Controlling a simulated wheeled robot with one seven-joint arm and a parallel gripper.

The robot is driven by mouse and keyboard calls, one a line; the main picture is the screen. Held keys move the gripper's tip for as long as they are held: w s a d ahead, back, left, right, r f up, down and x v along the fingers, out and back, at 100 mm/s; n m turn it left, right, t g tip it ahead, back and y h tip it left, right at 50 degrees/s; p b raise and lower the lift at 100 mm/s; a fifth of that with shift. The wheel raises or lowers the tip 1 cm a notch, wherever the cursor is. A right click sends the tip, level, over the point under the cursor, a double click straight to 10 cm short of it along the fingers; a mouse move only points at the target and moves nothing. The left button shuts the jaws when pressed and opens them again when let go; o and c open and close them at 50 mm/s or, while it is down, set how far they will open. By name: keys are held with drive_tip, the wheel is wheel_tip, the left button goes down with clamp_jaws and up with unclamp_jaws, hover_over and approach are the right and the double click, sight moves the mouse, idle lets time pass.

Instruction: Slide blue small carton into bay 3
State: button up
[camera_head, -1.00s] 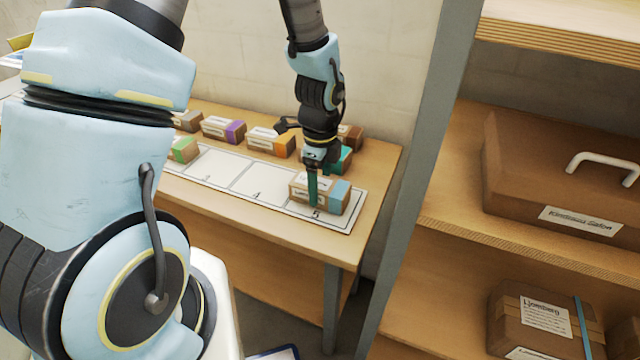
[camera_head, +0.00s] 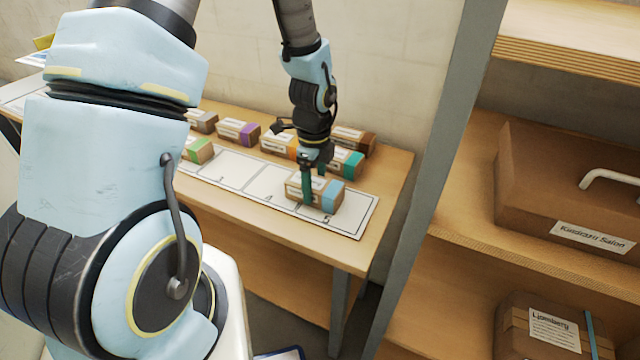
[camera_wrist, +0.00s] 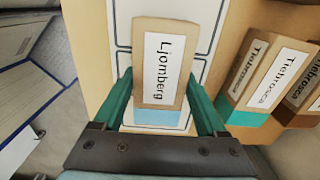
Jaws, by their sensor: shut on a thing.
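The blue small carton (camera_head: 301,186) is a brown box with a white label and a light blue end. It sits on the numbered mat, over the left part of bay 5 and close to bay 4. My gripper (camera_head: 315,183) reaches down from above and is shut on the carton. In the wrist view the carton (camera_wrist: 158,72), labelled Ljomberg, lies between the two green fingers (camera_wrist: 160,100). The far finger is partly hidden in the head view. Bay 3 (camera_head: 222,165) is bare, left of bay 4 (camera_head: 262,184).
A green-ended carton (camera_head: 196,151) stands on the mat left of bay 3. Behind the mat stand cartons with purple (camera_head: 238,131), orange (camera_head: 278,143), teal (camera_head: 346,163) and brown (camera_head: 353,140) ends. A shelf unit with a metal post (camera_head: 430,150) is at the right.

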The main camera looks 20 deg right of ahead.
drive_tip(key=shift+w+a+p, duration=2.1)
drive_tip(key=shift+w+a, duration=2.2)
drive_tip(key=shift+a, duration=0.25)
drive_tip(key=shift+w+a+p, duration=2.1)
drive_tip(key=shift+w+a, duration=2.15)
drive_tip(key=shift+a, duration=0.3)
drive_tip(key=o, duration=1.4)
drive_tip(key=shift+r, duration=0.1)
drive_tip(key=shift+r+p, duration=0.8)
drive_tip(key=shift+r, duration=0.75)
wheel_tip(320, 180, up, 3)
drive_tip(key=shift+f, duration=0.15)
